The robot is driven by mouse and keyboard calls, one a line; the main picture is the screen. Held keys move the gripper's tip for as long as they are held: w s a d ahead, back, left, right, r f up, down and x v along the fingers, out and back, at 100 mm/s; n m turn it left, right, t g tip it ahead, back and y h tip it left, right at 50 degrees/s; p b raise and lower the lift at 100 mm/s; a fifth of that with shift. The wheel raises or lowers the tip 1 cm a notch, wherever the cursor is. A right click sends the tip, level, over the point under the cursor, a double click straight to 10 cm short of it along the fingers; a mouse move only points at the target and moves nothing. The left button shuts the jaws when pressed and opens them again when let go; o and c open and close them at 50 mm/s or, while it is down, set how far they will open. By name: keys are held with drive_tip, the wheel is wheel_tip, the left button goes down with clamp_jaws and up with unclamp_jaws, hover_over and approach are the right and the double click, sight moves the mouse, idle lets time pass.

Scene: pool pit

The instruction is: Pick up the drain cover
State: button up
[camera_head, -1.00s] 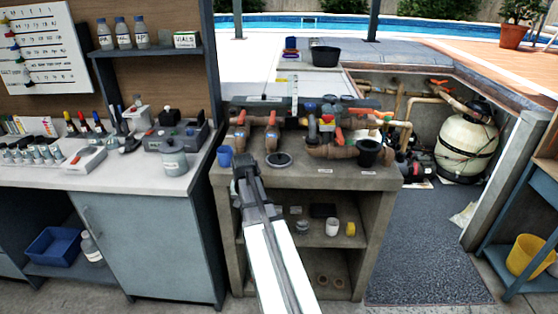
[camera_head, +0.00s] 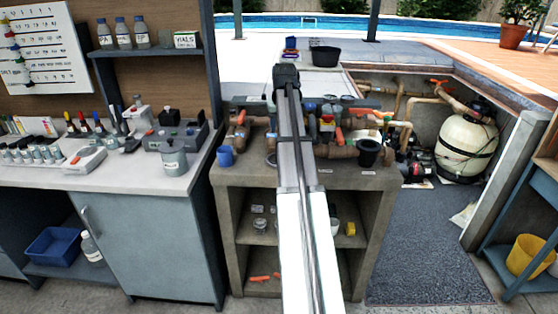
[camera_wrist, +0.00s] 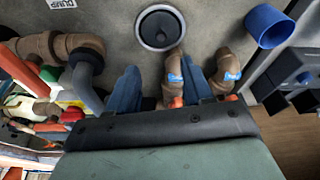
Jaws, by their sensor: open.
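A round dark disc with a pale ring and a small bright centre, which looks like the drain cover (camera_wrist: 161,28), lies flat on the grey bench top (camera_wrist: 112,25) at the top middle of the wrist view. In the head view my arm hides nearly all of it. In the head view I cannot make out the fingers.
A blue cup (camera_wrist: 268,25) stands right of the disc in the wrist view and on the bench's left (camera_head: 225,157) in the head view. Brown pipes with blue and orange parts (camera_wrist: 173,70) are close to the fingers. A black pot (camera_head: 369,153) stands at the bench's right.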

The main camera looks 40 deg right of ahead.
drive_tip(key=x, duration=0.7)
drive_tip(key=shift+d+f, duration=0.1)
drive_tip(key=shift+f, duration=0.2)
drive_tip(key=shift+w+x, duration=0.15)
drive_tip(key=shift+x, duration=1.35)
drive_tip(key=shift+w+x, duration=0.15)
drive_tip(key=shift+x, duration=1.3)
clamp_jaws()
